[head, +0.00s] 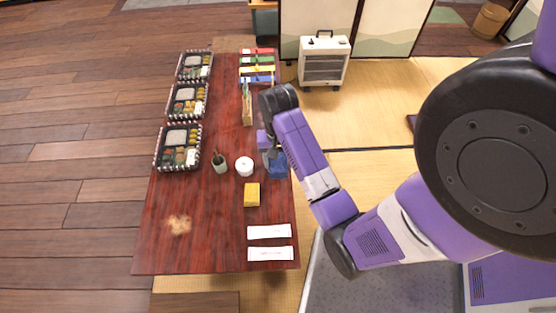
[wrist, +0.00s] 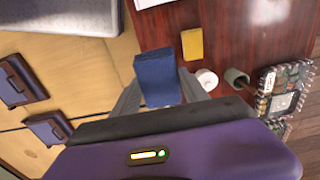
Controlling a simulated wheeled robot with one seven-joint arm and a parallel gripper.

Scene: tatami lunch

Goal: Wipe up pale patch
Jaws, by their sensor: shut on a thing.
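The pale patch (head: 179,225) is a tan, irregular smear on the near left part of the dark red wooden table (head: 210,252). My gripper (head: 271,158) is at the table's right edge, far from the patch. In the wrist view my gripper (wrist: 160,92) is shut on a blue block (wrist: 156,75), whose material I cannot tell. The block also shows below the gripper in the head view (head: 279,169). A yellow block (head: 252,194), perhaps a sponge, lies on the table between gripper and patch.
A white round container (head: 244,166) and a green cup (head: 220,163) with sticks stand left of my gripper. Three lunch boxes (head: 179,147) line the left edge. Two white packets (head: 269,232) lie near right. A white heater (head: 323,69) stands beyond. Table around the patch is clear.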

